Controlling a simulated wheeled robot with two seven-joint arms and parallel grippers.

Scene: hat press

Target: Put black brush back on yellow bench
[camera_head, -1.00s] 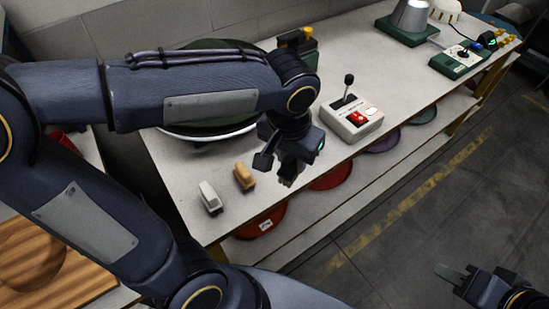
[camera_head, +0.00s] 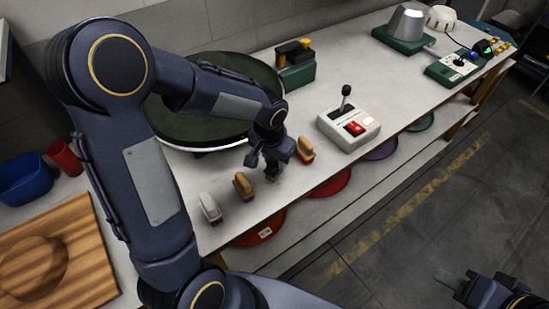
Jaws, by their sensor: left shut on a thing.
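My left gripper (camera_head: 264,166) is over the near part of the bench (camera_head: 235,222), between two tan brushes. It is shut on a small dark thing, which looks like the black brush (camera_head: 272,173). The fingers hide most of it, and I cannot tell whether it touches the bench top. The bench has a pale top and yellowish legs. A white brush (camera_head: 210,208) and a tan brush (camera_head: 243,187) stand left of the gripper. Another tan-brown brush (camera_head: 306,150) stands just right of it. My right gripper (camera_head: 452,280) is low at the right, empty, far from the bench; its opening is unclear.
A control box with a lever and red button (camera_head: 350,127) stands right of the brushes. A large round dark press plate (camera_head: 205,118) lies behind my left arm. A green device (camera_head: 295,68) stands at the back. Coloured discs, including a red one (camera_head: 330,183), lie on the lower shelf.

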